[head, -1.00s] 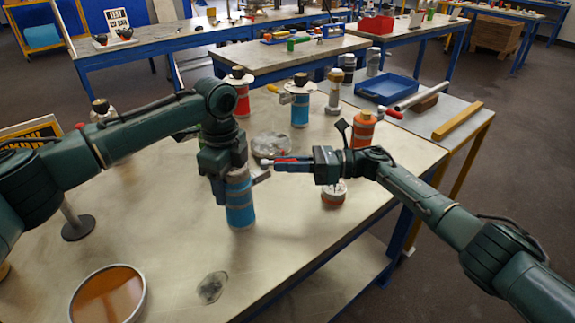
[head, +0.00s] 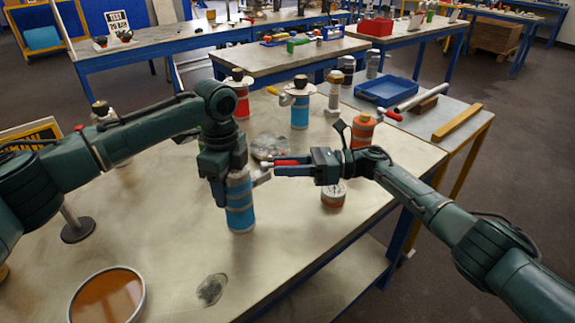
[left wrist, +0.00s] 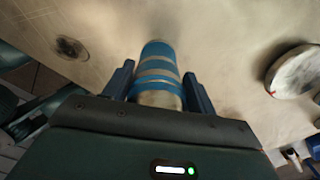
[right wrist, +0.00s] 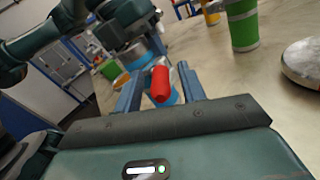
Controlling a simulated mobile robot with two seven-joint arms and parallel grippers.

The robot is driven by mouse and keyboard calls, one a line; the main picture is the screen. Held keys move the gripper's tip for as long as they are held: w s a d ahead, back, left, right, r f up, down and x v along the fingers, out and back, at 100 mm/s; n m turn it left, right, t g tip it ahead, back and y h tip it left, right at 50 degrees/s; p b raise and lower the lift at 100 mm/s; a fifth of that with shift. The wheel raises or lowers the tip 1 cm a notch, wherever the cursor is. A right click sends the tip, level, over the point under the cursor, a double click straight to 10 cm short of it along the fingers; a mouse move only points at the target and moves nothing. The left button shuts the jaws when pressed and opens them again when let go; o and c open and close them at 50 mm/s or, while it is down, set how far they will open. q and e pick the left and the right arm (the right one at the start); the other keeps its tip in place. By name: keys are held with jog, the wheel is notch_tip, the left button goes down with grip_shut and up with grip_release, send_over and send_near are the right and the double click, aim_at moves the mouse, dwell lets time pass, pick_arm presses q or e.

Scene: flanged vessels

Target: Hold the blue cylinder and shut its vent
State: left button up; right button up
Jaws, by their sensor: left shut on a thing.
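The blue cylinder (head: 239,205) with grey bands stands near the middle of the bench. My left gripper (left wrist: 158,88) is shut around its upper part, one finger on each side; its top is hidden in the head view. A red handle (right wrist: 160,83) lies between the fingers of my right gripper (right wrist: 160,90), with gaps on both sides, so that gripper is open. In the head view my right gripper (head: 280,166) reaches in from the right, beside the cylinder's upper part, where a grey fitting (head: 261,177) shows.
A grey metal disc (head: 270,146) lies behind the grippers. An orange vessel (head: 362,130) and another blue vessel (head: 300,108) stand behind. An amber round dish (head: 107,296) is at the front left. The front middle is mostly clear.

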jog(key=d, duration=1.2)
